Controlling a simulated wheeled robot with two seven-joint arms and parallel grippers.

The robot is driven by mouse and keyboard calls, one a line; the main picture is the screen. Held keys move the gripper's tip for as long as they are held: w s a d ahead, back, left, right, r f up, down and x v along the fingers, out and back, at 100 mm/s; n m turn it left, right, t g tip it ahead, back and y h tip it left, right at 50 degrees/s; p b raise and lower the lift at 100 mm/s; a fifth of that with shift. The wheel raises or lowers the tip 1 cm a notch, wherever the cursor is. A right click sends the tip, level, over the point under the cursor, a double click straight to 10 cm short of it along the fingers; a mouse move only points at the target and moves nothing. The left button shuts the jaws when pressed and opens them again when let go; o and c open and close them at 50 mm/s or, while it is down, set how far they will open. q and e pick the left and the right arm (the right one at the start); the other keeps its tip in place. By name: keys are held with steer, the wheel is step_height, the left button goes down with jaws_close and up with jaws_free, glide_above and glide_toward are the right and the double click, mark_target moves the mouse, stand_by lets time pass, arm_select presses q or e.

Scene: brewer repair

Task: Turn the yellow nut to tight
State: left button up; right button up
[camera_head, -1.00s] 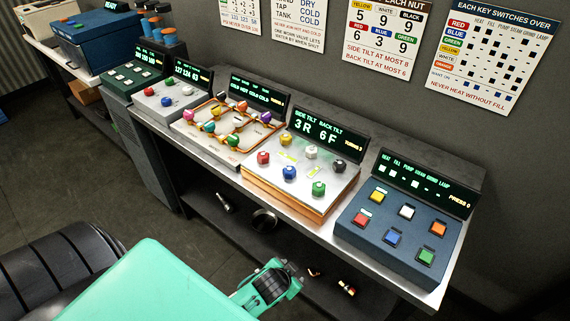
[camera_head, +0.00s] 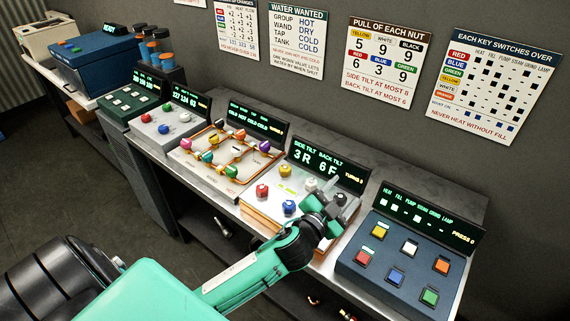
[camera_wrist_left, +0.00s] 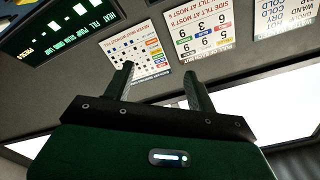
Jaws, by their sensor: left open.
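The yellow nut (camera_head: 285,175) is in the back row of the silver tilt panel (camera_head: 259,212), left of the white nut (camera_head: 310,184). The red nut (camera_head: 262,191) and blue nut (camera_head: 289,207) are in its front row. My left gripper (camera_head: 342,192) is open over the panel's right side, right of the yellow nut and apart from it. It hides the green nut and most of the black nut. In the left wrist view the two fingers (camera_wrist_left: 159,72) stand apart with nothing between them and point towards the wall charts. My right gripper is not in view.
The tilt display (camera_head: 322,166) reads 3R 6F, turns 0. A blue key panel (camera_head: 375,271) stands right of the tilt panel, a valve panel (camera_head: 222,162) left. The pull chart (camera_head: 389,62) hangs on the wall. Several more units line the bench further left.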

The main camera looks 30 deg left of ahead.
arm_select(q)
steer(key=w+d+r+m+g+h, duration=0.1)
steer(key=w+d+r+m+h, duration=0.25)
steer(key=m+h, duration=0.3)
steer(key=w+d+r+m+g+h, duration=0.2)
steer(key=d+r+m+h, duration=0.1)
steer(key=d+m+h, duration=0.3)
steer(key=m+g+y, duration=0.8)
steer(key=g+y, duration=0.7)
glide_toward(285, 167)
steer(key=shift+n+h, duration=0.25)
steer(key=f+p, duration=0.2)
steer(key=f, duration=0.2)
steer(key=f+p, duration=0.3)
steer(key=shift+w+a+f, duration=0.1)
steer(key=shift+a+f, duration=0.1)
steer(key=shift+f, duration=0.6)
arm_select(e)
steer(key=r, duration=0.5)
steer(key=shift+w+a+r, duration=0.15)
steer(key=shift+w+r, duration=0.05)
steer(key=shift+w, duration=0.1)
